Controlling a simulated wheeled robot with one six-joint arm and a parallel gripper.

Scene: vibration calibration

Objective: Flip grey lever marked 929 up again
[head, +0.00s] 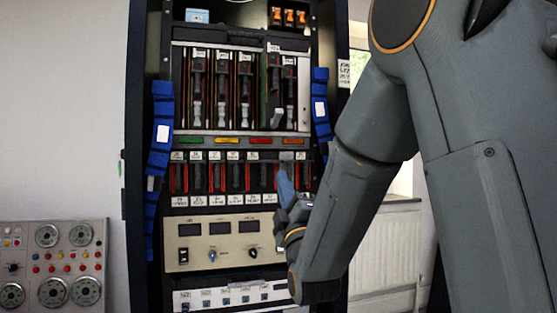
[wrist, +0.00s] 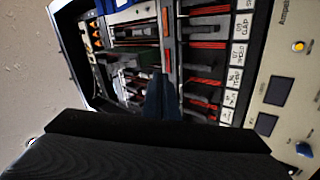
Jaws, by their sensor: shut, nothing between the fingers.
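An open cabinet holds an upper row of grey levers (head: 221,95) and a lower row of dark levers (head: 232,176) in red-edged slots. Labels above and below the rows are too small to read, so I cannot tell which lever is marked 929. One upper lever (head: 277,116), beside a green-edged slot, sticks out further than its neighbours. My gripper (head: 286,188) is in front of the right end of the lower row and partly covers it. In the wrist view my gripper (wrist: 160,98) is shut, with no lever between its fingers. Contact with a lever cannot be told.
Blue strips (head: 162,130) run down both cabinet sides. A beige panel (head: 222,241) with displays and knobs lies below the lower row. A control panel with dials (head: 55,264) stands at the left. A radiator (head: 385,250) is behind my arm at the right.

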